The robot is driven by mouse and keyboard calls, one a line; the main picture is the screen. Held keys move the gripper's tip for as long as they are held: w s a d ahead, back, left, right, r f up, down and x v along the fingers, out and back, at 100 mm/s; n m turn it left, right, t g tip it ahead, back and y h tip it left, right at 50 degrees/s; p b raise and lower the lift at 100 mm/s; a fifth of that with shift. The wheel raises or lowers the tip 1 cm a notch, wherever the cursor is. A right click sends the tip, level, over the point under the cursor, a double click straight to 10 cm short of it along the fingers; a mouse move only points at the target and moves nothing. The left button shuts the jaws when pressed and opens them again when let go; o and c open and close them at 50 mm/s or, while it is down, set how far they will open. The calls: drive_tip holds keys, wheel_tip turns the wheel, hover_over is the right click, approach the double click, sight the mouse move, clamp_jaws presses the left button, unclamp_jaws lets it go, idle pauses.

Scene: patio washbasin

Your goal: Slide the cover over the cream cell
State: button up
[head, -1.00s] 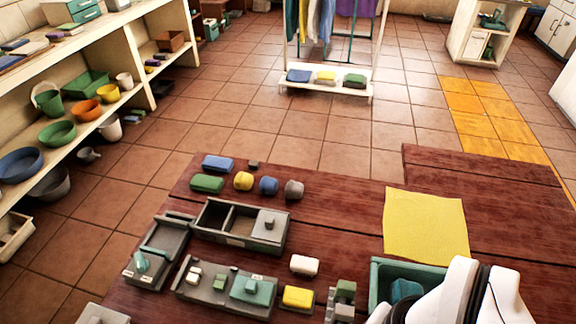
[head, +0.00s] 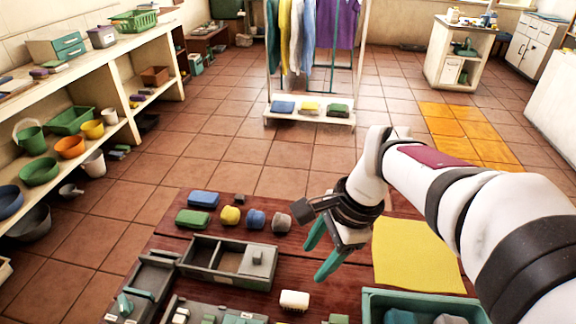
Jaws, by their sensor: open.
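A grey box (head: 188,268) with open cells stands on the dark red table in the head view. A grey sliding cover (head: 262,268) with a small square knob (head: 258,256) sits over its right end; the left and middle cells are uncovered. Small pale marks show on the box's front wall, but I cannot tell which cell is the cream one. My gripper (head: 316,264) is open and empty, with teal fingers, above the table to the right of the box and apart from the cover.
Blue, green, yellow and grey pieces lie behind the box. A white brush-like block (head: 294,300) lies in front, right of the box. A yellow cloth (head: 415,255) and a teal bin (head: 368,305) are at right. A slotted grey holder (head: 140,285) stands at left.

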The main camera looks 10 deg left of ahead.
sight(258, 254)
drive_tip(key=w+a+f+m+y, duration=0.1)
drive_tip(key=w+a+f+m, duration=0.35)
drive_tip(key=w+a, duration=0.5)
drive_tip(key=shift+m, duration=0.35)
drive_tip(key=x, duration=0.5)
drive_tip(key=w+x, duration=0.1)
drive_tip(key=x, duration=0.4)
drive_tip(key=d+x, duration=0.1)
drive_tip(key=x, duration=0.4)
drive_tip(key=shift+w+f, duration=0.35)
drive_tip(key=shift+w, duration=0.05)
clamp_jaws()
drive_tip(key=shift+r, duration=0.1)
